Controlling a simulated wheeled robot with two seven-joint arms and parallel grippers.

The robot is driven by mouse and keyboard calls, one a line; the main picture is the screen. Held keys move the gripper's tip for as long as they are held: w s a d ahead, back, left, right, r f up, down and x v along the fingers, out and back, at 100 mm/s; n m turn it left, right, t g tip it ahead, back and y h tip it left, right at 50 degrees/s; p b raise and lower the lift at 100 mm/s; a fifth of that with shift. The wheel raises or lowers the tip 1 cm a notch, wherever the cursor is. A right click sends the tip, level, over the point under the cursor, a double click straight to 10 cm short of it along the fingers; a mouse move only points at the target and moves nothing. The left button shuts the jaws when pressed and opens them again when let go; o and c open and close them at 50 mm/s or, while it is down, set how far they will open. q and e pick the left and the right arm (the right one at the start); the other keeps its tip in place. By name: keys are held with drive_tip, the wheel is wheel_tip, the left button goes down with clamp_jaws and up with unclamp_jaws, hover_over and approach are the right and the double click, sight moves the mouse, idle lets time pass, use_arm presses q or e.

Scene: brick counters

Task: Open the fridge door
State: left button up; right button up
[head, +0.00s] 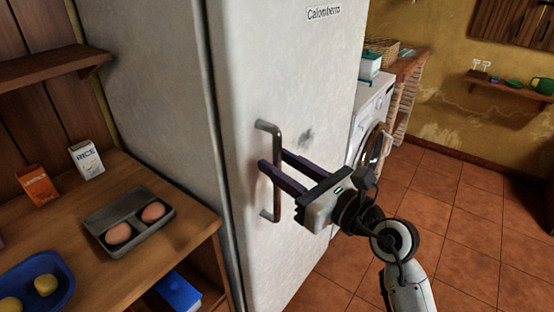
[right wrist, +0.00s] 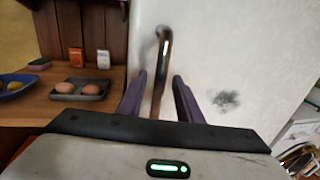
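The fridge (head: 300,60) is tall and whitish, and its door (head: 330,110) is closed as far as I can see. A metal bar handle (head: 277,140) stands upright near the door's left edge. My right gripper (head: 274,163) is at the handle with its two dark fingers apart. In the right wrist view, the handle (right wrist: 163,62) runs between the open fingers (right wrist: 158,85), with a gap visible on both sides. My left gripper is not in view.
A wooden shelf unit (head: 140,190) stands left of the fridge, holding a grey tray with eggs (head: 165,222), a rice box (head: 86,160), an orange box (head: 38,185) and a blue bowl (head: 62,272). A washing machine (head: 372,105) stands right of the fridge. The tiled floor (head: 460,220) at right is clear.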

drive_tip(key=shift+w+a, duration=0.5)
clamp_jaws()
